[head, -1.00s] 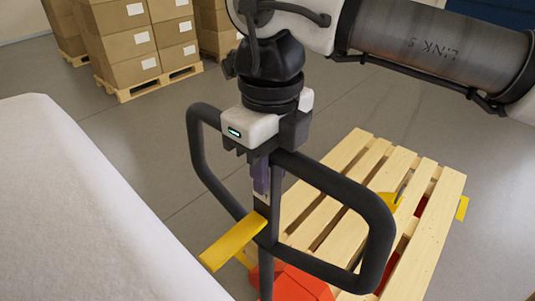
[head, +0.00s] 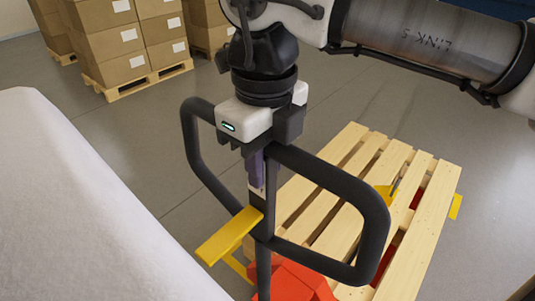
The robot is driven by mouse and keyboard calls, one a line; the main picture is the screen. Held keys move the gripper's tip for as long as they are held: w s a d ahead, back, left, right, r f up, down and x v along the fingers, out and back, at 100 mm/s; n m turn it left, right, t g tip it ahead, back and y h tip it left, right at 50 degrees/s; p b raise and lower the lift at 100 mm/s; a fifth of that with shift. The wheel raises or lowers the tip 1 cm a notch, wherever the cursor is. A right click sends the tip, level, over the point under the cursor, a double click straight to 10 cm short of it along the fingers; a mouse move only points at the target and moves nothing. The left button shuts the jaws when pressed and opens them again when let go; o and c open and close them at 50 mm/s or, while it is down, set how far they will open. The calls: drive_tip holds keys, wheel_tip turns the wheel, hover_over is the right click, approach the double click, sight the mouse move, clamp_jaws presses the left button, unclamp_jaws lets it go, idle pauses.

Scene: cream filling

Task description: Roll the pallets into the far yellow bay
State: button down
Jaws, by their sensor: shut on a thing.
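My gripper (head: 258,172) is shut on the black loop handle (head: 335,183) of a red pallet jack, at the handle's middle, above a yellow lever (head: 229,236). The jack's red body (head: 296,284) shows at the bottom, partly cut off by the frame. A bare wooden pallet (head: 352,210) sits over the jack's forks, with bits of red showing between its slats. Yellow pieces show on the pallet and at its right edge (head: 455,206). The yellow bay cannot be made out.
Stacked cardboard boxes (head: 117,45) stand on a pallet (head: 143,82) at the back left. My white body fills the lower left. Grey floor (head: 130,125) between them is clear. A dark blue thing (head: 497,12) is at the top right.

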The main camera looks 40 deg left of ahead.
drive_tip(key=shift+w, duration=0.9)
drive_tip(key=c, duration=1.6)
unclamp_jaws()
drive_tip(key=shift+w, duration=0.1)
drive_tip(key=o, duration=0.5)
drive_tip(key=shift+s, duration=0.2)
drive_tip(key=shift+r, duration=0.1)
wheel_tip(320, 180, up, 14)
drive_tip(key=p, duration=0.2)
drive_tip(key=shift+f+p, duration=0.2)
drive_tip(key=shift+p, duration=0.1)
drive_tip(key=shift+s, duration=0.1)
